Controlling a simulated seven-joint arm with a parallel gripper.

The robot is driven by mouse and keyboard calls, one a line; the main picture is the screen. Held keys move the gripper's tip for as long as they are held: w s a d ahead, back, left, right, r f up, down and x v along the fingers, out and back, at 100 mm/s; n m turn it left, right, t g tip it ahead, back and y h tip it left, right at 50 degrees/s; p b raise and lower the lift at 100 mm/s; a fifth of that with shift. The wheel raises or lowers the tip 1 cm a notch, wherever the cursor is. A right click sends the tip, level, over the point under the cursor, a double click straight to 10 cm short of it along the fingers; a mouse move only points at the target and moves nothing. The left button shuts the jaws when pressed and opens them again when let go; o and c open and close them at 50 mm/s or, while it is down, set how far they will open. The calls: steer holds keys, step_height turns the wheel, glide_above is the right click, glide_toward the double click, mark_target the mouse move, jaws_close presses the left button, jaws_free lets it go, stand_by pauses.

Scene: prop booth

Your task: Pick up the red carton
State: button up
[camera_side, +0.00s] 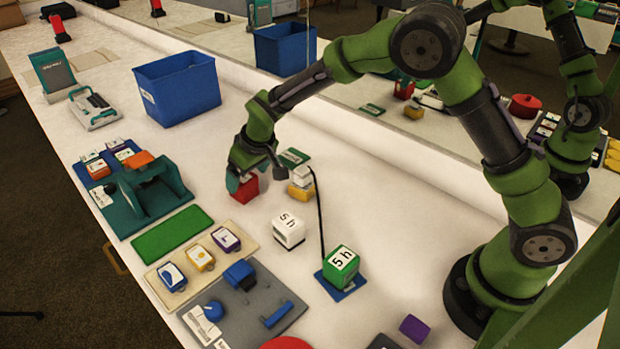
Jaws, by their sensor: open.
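The red carton (243,190) sits on the white table near the middle, directly under the end of my green arm. My gripper (246,180) points down at the carton with its jaws open, very close around or just over its top. The fingertips are partly hidden, so I cannot tell whether they touch the carton. The carton's upper part is covered by the gripper.
Right of the carton stands a yellow and white stack (301,184). A blue bin (178,90) stands behind left. Trays line the left edge; a mirror backs the table.

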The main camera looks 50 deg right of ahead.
mark_target(244, 178)
steer(key=x, duration=0.5)
steer(key=shift+w+f, duration=0.2)
steer(key=shift+w, duration=0.2)
